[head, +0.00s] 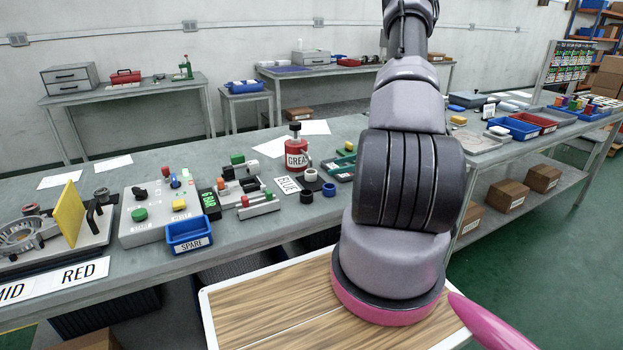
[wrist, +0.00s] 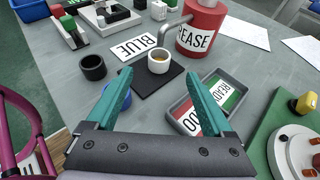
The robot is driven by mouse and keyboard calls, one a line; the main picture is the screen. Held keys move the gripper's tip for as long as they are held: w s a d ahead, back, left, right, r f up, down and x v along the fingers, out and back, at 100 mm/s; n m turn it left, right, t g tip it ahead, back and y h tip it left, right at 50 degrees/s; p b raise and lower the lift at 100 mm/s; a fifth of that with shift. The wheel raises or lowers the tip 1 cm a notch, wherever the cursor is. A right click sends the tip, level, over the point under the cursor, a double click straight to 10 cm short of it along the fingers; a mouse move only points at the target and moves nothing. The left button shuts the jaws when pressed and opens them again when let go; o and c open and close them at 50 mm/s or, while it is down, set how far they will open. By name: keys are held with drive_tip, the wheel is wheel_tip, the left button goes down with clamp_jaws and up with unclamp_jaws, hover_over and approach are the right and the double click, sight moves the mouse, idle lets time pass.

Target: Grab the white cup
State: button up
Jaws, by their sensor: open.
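The small white cup (wrist: 158,61) with a brownish inside stands upright on a black square mat (wrist: 150,84) in the wrist view. In the head view the white cup (head: 311,175) stands in front of the red grease can. My gripper (wrist: 158,75) is open, with its two teal fingers spread. The white cup shows between and beyond the fingertips, and nothing is held.
A black cup (wrist: 92,67) stands left of the mat; a blue cup (wrist: 115,101) is partly hidden by the left finger. The red grease can (wrist: 202,28) with its grey spout is close behind the white cup. A divided tray (wrist: 182,102) lies at the right, a BLUE card (wrist: 134,46) at the left.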

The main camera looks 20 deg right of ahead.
sight(316, 173)
drive_tip(key=x, duration=0.8)
drive_tip(key=shift+w+a+f, duration=0.1)
drive_tip(key=shift+w+f, duration=0.05)
drive_tip(key=shift+w, duration=0.05)
clamp_jaws()
